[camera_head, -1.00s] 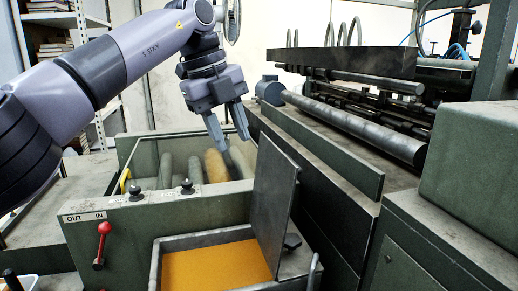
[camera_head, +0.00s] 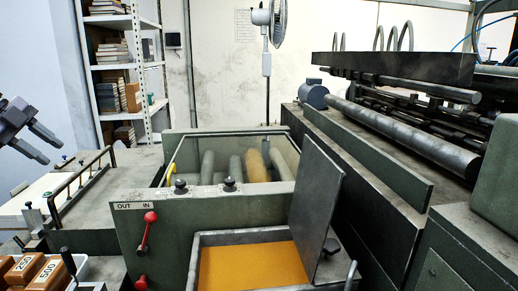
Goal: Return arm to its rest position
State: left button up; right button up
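My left gripper (camera_head: 40,144) is at the far left edge of the head view. Its two fingers point down and to the right, with a gap between them and nothing held. It hangs in the air to the left of the machine, well apart from the green feeder box (camera_head: 190,218). Most of my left arm is outside the picture. My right gripper is not in view.
The feeder box holds several rollers (camera_head: 254,166) and has red-knobbed levers (camera_head: 150,217) on its front. An orange-filled tray (camera_head: 210,240) with a raised dark lid (camera_head: 316,200) stands in front. Labelled brown blocks (camera_head: 38,270) lie bottom left. A shelf (camera_head: 139,75) and fan stand behind.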

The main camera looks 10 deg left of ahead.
pick_arm(q)
jog(key=w+d+f+m+t+h, duration=0.1)
jog(key=w+d+f+t+h, duration=0.15)
jog(key=d+f, duration=0.85)
jog(key=w+d+f+m+t+h, duration=0.1)
jog(key=w+d+f+t+h, duration=0.15)
jog(key=d+f, duration=0.85)
jog(key=s+a+f+n+y, duration=0.1)
jog(key=s+f+n+y, duration=0.25)
jog(key=s+f, duration=0.5)
jog(key=s+a+f+n+g+y, duration=0.15)
jog(key=s+f+n, duration=0.25)
jog(key=s+f, duration=0.45)
jog(key=s+a+f+n+y, duration=0.2)
jog(key=s+f+n+y, duration=0.3)
jog(key=s, duration=0.6)
jog(key=d+f+n+t+h, duration=0.1)
jog(key=d+n, duration=0.6)
jog(key=d, duration=1)
jog(key=shift+s+f+t+h, duration=0.35)
jog(key=shift+f+h, duration=0.25)
jog(key=shift+f, duration=0.5)
